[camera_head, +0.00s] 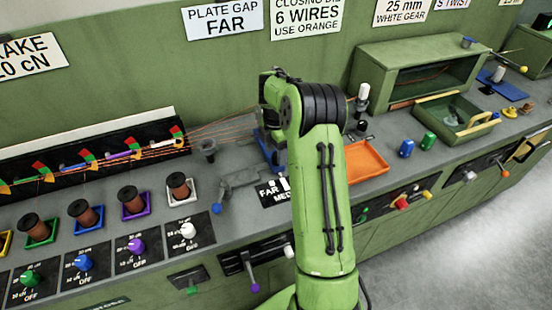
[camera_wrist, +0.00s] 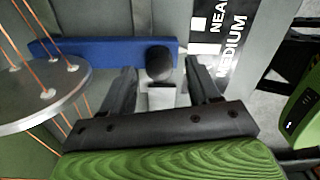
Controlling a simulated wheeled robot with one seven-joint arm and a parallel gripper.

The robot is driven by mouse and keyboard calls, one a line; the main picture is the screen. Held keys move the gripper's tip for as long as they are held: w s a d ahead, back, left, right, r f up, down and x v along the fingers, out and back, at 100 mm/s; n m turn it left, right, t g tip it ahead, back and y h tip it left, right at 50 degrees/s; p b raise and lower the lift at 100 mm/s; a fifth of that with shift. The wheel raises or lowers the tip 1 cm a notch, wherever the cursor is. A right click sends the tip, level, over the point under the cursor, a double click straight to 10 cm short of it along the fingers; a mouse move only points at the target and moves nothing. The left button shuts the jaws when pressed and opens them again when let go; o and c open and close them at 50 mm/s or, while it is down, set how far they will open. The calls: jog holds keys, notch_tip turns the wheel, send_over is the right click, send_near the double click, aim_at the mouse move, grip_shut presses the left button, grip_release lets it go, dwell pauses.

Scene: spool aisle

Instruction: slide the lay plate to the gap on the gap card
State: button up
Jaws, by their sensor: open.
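The lay plate looks to be the round grey metal disc (camera_wrist: 25,113) with copper wires through its holes, at the left of the wrist view. A dark round knob (camera_wrist: 159,64) stands between the fingers of my gripper (camera_wrist: 160,88), which is open around it; contact is not clear. A blue bar (camera_wrist: 95,53) lies behind the knob. The gap card shows NEAR and MEDIUM in the wrist view (camera_wrist: 226,50). In the head view, the card (camera_head: 268,193) shows FAR and part of MED, with the rest behind my arm.
A wall sign (camera_head: 224,18) reads PLATE GAP FAR. Orange wires run from the left toward my arm. A grey crank with a blue knob (camera_head: 217,208) stands left of the card. An orange tray (camera_head: 366,160) lies to the right. Spools (camera_head: 178,187) stand at the left.

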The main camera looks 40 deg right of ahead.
notch_tip(320, 180, down, 2)
jog(key=shift+f, duration=0.1)
grip_shut()
dwell(0.4)
